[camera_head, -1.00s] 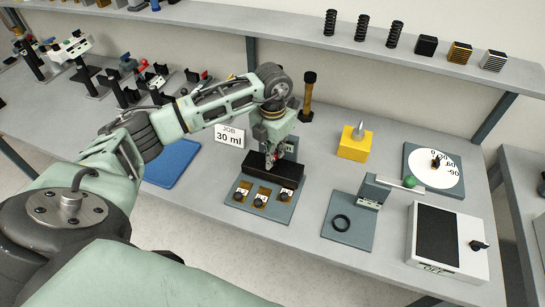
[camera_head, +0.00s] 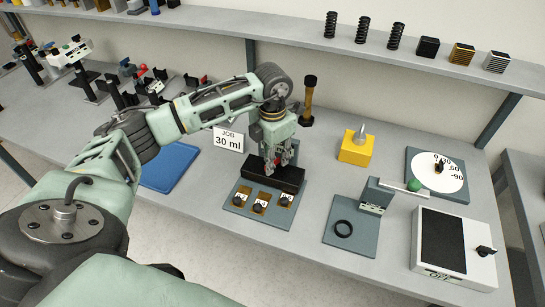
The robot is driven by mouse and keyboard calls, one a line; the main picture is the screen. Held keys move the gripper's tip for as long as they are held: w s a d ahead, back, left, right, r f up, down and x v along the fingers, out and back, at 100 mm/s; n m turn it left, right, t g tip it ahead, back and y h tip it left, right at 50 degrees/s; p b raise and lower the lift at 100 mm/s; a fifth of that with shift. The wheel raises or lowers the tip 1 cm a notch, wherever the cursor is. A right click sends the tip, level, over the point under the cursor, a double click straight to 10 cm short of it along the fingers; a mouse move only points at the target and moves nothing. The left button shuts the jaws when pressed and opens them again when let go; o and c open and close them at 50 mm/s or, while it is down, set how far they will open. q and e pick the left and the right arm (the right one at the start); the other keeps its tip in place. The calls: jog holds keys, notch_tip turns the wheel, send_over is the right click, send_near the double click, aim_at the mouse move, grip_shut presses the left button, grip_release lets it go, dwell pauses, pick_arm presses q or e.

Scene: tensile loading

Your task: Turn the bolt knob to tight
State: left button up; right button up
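My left gripper (camera_head: 277,164) reaches in from the left and points down at a black block (camera_head: 290,181) on a blue-grey plate (camera_head: 262,222). Its fingers overlap the top of the block; I cannot tell whether they touch it or grip anything. Three brown tags with dark knob-like pieces (camera_head: 286,199) sit along the plate's front. No knob is clearly marked as the bolt knob or with a tight position. A dark knob stands on the white dial (camera_head: 452,184) at the right, and another black knob (camera_head: 486,251) is on the white box. My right gripper is not in view.
A yellow block (camera_head: 355,152) with a grey cone stands right of the gripper. A 30 ml card (camera_head: 228,139) and a dark post (camera_head: 308,100) stand behind.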

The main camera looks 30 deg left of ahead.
pick_arm(q)
notch_tip(320, 180, up, 12)
dwell(0.6)
